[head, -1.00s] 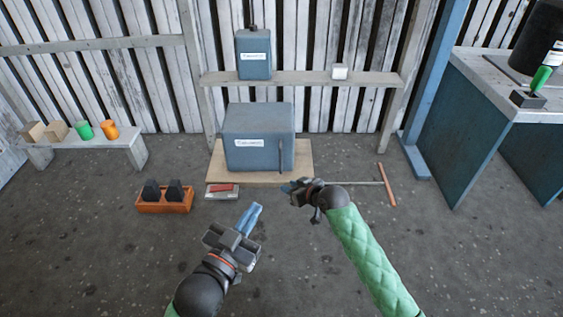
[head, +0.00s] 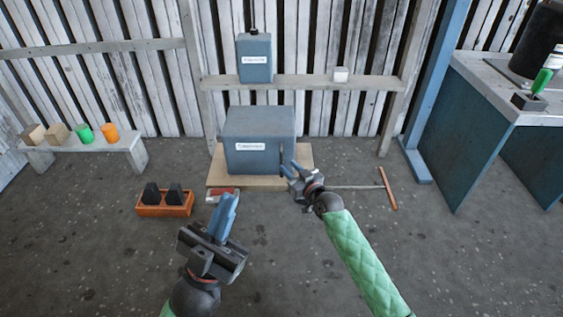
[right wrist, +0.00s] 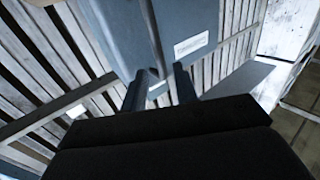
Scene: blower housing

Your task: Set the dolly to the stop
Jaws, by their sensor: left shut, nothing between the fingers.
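A grey-blue box (head: 257,135) with a white label stands on a flat wooden board (head: 220,181), which may be the dolly; its wheels are not visible. A thin rod with a brown crossbar (head: 387,188) lies to the right. My right gripper (head: 287,168) is at the box's front right, by the dark upright bar on its face. In the right wrist view its two fingers (right wrist: 158,88) stand apart, with the bar (right wrist: 154,35) reaching down between or just behind them. My left gripper (head: 226,208) is shut and empty, in front of the board's left side.
A small red-and-grey item (head: 223,195) lies at the board's front left, partly hidden by my left gripper. An orange tray (head: 165,210) with two black blocks sits left. A low bench (head: 85,152) holds blocks and cups. A blue-sided workbench (head: 460,135) stands right.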

